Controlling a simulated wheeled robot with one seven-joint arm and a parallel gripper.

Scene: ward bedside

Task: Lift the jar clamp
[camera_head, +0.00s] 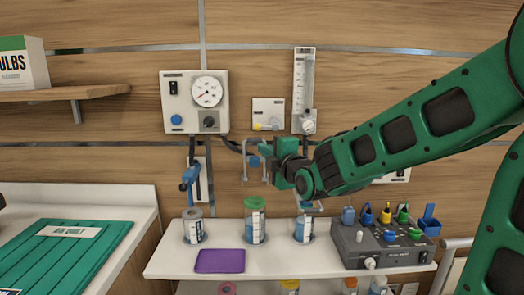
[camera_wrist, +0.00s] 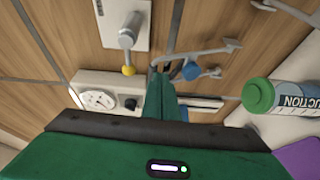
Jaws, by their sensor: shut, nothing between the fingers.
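A grey forked metal bracket with a blue knob (camera_head: 254,161), which looks like the jar clamp, is at the wall rail above the green-lidded jar. In the wrist view its blue knob (camera_wrist: 191,71) and grey arms show just beyond and to the right of my fingertips. My gripper (camera_head: 265,147) is at the bracket's upper right in the head view and partly covers it. In the wrist view my green fingers (camera_wrist: 160,78) are shut together with nothing between them. I cannot tell whether they touch the bracket.
A green-lidded jar (camera_head: 255,222) and two other jars stand on the white shelf (camera_head: 170,262), with a purple pad (camera_head: 220,260) in front. A grey box with coloured plugs (camera_head: 380,246) is at right. A gauge panel (camera_head: 195,101) and flowmeter (camera_head: 304,88) are on the wall above.

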